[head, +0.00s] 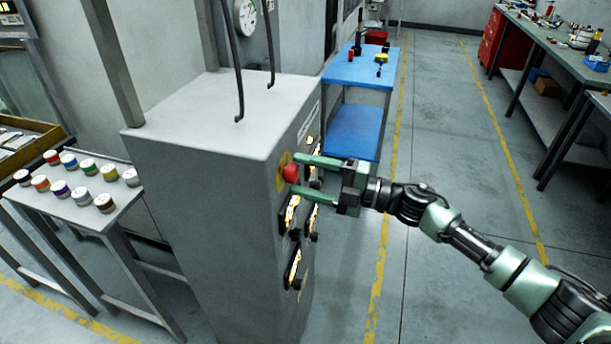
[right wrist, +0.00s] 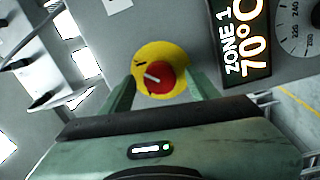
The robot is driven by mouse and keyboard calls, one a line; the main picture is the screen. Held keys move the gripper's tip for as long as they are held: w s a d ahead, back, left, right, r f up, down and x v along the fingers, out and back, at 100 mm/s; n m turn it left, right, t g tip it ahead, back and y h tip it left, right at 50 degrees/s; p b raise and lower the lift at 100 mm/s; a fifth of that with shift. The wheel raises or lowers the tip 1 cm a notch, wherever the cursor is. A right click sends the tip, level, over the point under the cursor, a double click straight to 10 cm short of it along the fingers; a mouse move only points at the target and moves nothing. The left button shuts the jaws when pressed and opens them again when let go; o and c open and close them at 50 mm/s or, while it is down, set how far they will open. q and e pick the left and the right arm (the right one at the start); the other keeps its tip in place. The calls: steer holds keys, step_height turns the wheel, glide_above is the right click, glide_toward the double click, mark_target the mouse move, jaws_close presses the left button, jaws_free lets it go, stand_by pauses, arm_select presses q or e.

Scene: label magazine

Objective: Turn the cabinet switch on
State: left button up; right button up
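The cabinet switch is a red round knob (head: 291,172) on a yellow plate (head: 281,172), on the side face of the grey cabinet (head: 205,230). In the right wrist view the red knob (right wrist: 166,79) has a white mark that lies slanted, nearer level than upright, and black marks show on the yellow plate (right wrist: 148,53). My right gripper (head: 300,174) is open, one finger above and one below the knob in the head view. In the right wrist view the fingers (right wrist: 161,92) stand either side of it with gaps. I cannot tell the depth exactly. My left gripper is not in view.
A table with several coloured-lid jars (head: 85,190) stands left; a blue cart (head: 360,70) stands behind. The floor right of the cabinet is open.

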steer(key=b+v, duration=0.3)
steer(key=v, duration=0.4)
steer(key=shift+d, duration=0.4)
steer(key=shift+s, duration=0.1)
